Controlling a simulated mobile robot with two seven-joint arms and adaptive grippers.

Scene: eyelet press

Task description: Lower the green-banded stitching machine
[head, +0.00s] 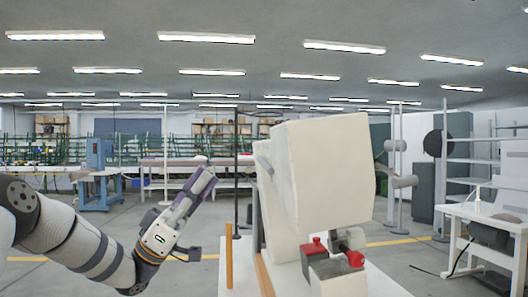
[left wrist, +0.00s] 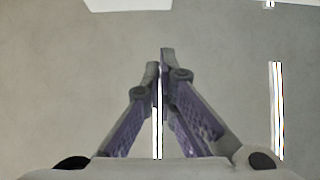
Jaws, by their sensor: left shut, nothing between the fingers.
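A large white machine (head: 335,165) stands close in front, right of the middle in the head view. It has a bulky white head, red knobs (head: 314,246) and a grey block below. No green band shows on the side that I see. My left gripper (head: 207,177) is left of the machine and apart from it, tilted upward with its purple-sided fingers shut. In the left wrist view its fingertips (left wrist: 161,62) meet with nothing between them, against the ceiling. My right gripper is not in view.
A wooden upright strip (head: 229,255) stands at the machine's left side. A white table (head: 485,225) with a grey machine is at right. Open floor lies behind my left arm.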

